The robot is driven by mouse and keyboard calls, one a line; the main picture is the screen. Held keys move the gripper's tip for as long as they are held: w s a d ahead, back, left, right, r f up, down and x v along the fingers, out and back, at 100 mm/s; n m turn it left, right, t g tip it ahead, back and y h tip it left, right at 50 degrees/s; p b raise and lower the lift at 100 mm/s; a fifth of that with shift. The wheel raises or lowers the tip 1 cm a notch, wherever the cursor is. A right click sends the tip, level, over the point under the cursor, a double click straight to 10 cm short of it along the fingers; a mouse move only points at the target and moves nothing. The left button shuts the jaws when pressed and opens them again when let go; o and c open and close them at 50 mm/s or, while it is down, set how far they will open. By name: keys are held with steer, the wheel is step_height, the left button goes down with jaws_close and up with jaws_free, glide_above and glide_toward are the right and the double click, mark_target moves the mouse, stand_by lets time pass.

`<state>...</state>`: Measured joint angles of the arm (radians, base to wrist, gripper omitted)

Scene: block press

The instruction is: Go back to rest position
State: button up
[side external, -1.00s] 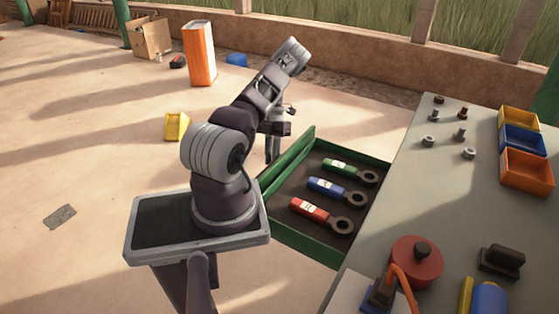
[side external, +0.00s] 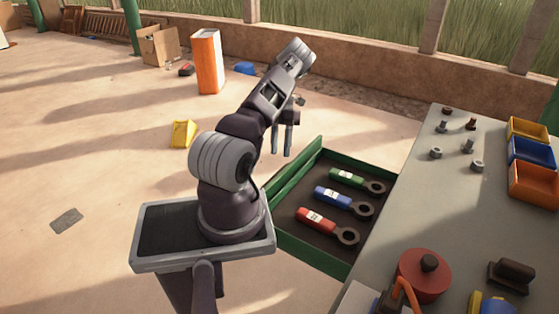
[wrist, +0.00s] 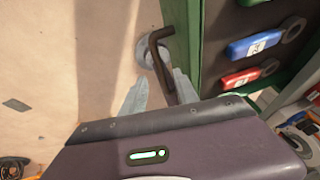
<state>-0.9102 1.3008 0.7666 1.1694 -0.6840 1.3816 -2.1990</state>
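My gripper (side external: 282,150) is in the air just left of the open green drawer (side external: 308,253) in the side view. Its two fingers are apart with nothing between them. In the wrist view, my gripper (wrist: 158,88) points down beside the drawer's green front wall (wrist: 187,50). A dark bent handle (wrist: 155,48) with a round grey mount shows just beyond the fingertips. I cannot tell how far below them it is.
The drawer holds ring-ended tools with green (side external: 346,178), blue (side external: 332,195) and red (side external: 316,219) handles. A grey workbench (side external: 410,200) stands to the right, carrying bolts, small bins (side external: 532,183) and a red round part (side external: 424,275). The floor on the left is mostly clear.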

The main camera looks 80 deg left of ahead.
steer(key=shift+a+r, duration=0.1)
steer(key=shift+r, duration=0.2)
